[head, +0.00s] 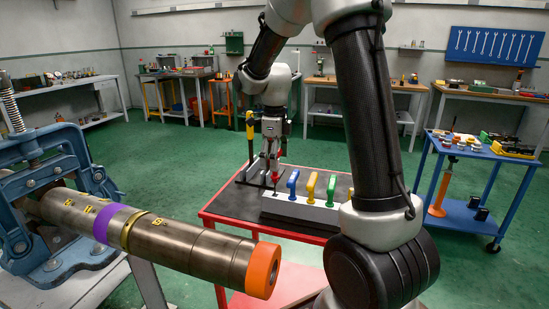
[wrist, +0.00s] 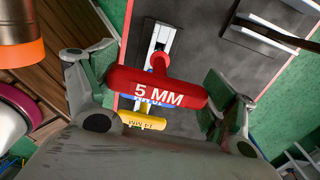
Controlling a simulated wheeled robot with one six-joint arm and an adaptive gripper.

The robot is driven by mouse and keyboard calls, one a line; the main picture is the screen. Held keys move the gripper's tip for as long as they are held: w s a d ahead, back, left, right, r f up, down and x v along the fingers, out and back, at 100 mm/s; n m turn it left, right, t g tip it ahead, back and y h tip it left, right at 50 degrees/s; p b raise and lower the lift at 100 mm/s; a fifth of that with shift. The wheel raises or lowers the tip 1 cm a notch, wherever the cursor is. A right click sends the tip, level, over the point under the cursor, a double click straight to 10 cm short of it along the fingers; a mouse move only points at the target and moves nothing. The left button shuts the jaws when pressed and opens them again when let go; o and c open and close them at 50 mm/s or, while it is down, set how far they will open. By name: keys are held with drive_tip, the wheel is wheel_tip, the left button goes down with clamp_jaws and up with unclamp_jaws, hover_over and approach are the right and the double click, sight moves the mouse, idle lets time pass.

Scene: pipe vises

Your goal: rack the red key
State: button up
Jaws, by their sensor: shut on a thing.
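The red key (wrist: 157,92) is a T-handle marked 5 MM. In the head view, my gripper (head: 272,160) holds the red key (head: 275,177) upright at the left end of the white rack (head: 300,208). I cannot tell whether its tip is in a hole or just above one.
The rack stands on a dark-topped red table (head: 228,204). A dark stand (head: 250,150) with a yellow upright is just left of my gripper. A large pipe (head: 190,245) with an orange end, clamped in a blue vise (head: 75,165), juts across the left foreground. A blue cart (head: 480,160) is at right.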

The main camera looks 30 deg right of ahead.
sight(274, 175)
drive_tip(key=shift+f, duration=3.45)
idle(2.0)
drive_tip(key=o, duration=1.5)
drive_tip(key=shift+o, duration=0.2)
drive_tip(key=shift+r, duration=0.15)
wheel_tip(274, 175, up, 12)
drive_tip(key=shift+f, duration=0.1)
